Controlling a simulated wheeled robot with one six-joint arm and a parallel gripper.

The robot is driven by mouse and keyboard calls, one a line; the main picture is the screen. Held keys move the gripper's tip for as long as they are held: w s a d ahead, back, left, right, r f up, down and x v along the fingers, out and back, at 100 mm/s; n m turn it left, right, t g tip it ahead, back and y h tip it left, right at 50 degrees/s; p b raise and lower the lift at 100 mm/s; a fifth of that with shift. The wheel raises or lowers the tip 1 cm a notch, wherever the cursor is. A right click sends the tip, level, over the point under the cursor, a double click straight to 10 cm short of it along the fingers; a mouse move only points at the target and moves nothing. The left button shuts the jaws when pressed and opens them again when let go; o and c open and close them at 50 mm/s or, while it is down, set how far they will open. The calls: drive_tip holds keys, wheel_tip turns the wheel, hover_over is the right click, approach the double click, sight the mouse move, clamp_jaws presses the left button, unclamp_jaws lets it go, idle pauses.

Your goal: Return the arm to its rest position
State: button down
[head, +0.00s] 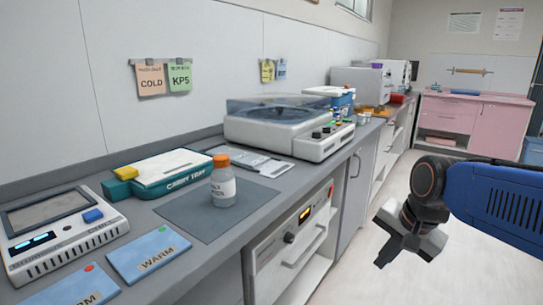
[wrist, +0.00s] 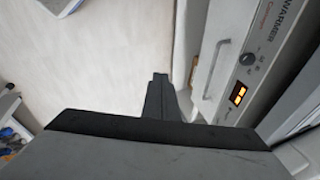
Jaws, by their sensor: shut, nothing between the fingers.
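My gripper (head: 384,259) hangs on my blue arm at the right of the head view, out over the floor in front of the counter. It points down and to the left, and it holds nothing. In the wrist view the closed fingers (wrist: 158,95) show as one narrow dark piece over the pale floor. The gripper is apart from the counter and the cabinet fronts. The rest of my arm runs out of the head view at the right edge.
A bottle with an orange cap (head: 223,183) stands on a grey mat (head: 255,200) on the counter. A carry tray (head: 160,172) and blue WARM cards (head: 150,253) lie nearby. The warmer (head: 290,240) is under the counter, also in the wrist view (wrist: 262,65).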

drive_tip(key=s+d+f+n, duration=0.1)
drive_tip(key=s+f+n, duration=0.1)
drive_tip(key=s+n, duration=0.2)
drive_tip(key=s+d+f+n+t+h, duration=0.1)
drive_tip(key=s+d+f+n, duration=0.1)
drive_tip(key=s+n, duration=0.3)
drive_tip(key=shift+s+f, duration=0.3)
drive_tip(key=shift+s, duration=0.85)
drive_tip(key=shift+d, duration=0.1)
